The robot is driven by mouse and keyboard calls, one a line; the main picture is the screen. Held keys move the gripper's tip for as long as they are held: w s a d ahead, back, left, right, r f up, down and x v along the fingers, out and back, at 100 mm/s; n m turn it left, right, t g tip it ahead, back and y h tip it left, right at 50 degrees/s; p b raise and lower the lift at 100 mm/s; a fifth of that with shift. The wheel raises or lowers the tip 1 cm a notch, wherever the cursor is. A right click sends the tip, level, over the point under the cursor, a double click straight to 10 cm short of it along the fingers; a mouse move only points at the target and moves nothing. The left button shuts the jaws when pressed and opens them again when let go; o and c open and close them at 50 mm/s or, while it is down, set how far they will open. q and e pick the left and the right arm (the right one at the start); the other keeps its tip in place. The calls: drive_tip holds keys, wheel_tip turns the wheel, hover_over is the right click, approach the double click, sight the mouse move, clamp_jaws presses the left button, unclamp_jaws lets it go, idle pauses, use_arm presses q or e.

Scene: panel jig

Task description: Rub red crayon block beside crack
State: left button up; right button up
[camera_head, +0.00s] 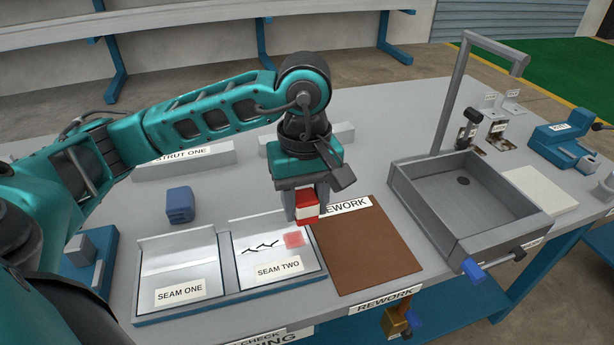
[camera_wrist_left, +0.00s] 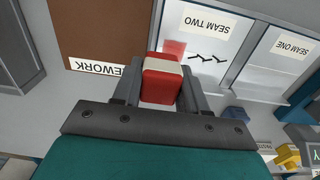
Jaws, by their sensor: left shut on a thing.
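My left gripper (camera_head: 305,205) is shut on a red crayon block (camera_head: 306,197) with a pale band around it. The block also shows between the fingers in the left wrist view (camera_wrist_left: 162,82). It is held over the right edge of the seam two panel (camera_head: 255,281), near the rework mat. A black zigzag crack (camera_head: 260,247) runs across that panel. A pale red mark (camera_head: 294,240) lies on the panel just right of the crack. I cannot tell whether the block touches the surface. My right gripper is not in view.
The seam one panel (camera_head: 178,270) is left of seam two. A blue block (camera_head: 180,205) stands behind it. The brown rework mat (camera_head: 365,250) lies to the right, then a grey basin (camera_head: 467,192) with a tall frame. A blue vise (camera_head: 565,145) sits at far right.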

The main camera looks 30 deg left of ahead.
use_arm(q)
wheel_tip(320, 180, up, 3)
drive_tip(key=shift+f+p, duration=0.1)
drive_tip(key=shift+p, duration=0.55)
drive_tip(key=shift+r, duration=0.25)
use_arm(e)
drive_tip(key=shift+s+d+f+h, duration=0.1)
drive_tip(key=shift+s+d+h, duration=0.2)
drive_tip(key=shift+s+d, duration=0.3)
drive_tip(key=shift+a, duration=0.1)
